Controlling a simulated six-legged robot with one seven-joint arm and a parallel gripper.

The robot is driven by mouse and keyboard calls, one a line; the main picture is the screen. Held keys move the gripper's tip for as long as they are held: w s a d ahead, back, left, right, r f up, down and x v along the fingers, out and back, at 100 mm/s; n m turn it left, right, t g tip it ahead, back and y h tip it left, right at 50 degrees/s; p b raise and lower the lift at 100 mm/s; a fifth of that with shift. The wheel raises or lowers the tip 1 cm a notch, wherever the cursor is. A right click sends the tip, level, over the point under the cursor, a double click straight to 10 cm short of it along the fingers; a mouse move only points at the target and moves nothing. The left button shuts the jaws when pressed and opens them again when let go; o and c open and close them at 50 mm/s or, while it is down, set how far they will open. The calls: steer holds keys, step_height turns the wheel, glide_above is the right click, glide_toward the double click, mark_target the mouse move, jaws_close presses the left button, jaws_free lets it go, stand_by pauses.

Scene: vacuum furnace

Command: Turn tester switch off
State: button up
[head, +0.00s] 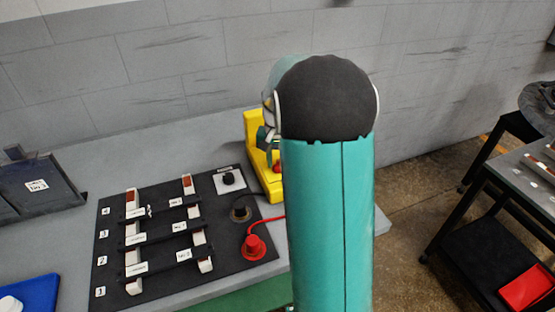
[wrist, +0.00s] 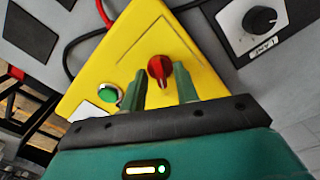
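The yellow tester (head: 252,130) stands on the bench near the wall, partly hidden behind my teal arm in the head view. In the wrist view the tester's yellow face (wrist: 133,58) fills the middle. It carries a red switch knob (wrist: 160,66) and a green button (wrist: 109,93) to the left of it. My gripper (wrist: 159,76) is open, with one teal finger on each side of the red knob in the picture. A gap shows between the knob and each finger; I cannot tell the depth between them.
A black board (head: 223,211) with white blocks and dark bars lies left of the tester. A red plug (head: 254,247) with a red cable and a black dial (head: 228,179) sit on its right side. A blue tray (head: 37,292) is at lower left. A black cart (head: 480,212) stands at right.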

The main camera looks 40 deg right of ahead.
jaws_close()
steer(key=shift+n, duration=0.5)
steer(key=n, duration=0.5)
steer(key=shift+n, duration=0.3)
steer(key=n, duration=0.5)
steer(key=shift+r+n, duration=0.1)
steer(key=shift+n, duration=0.3)
steer(key=shift+o, duration=0.6)
jaws_free()
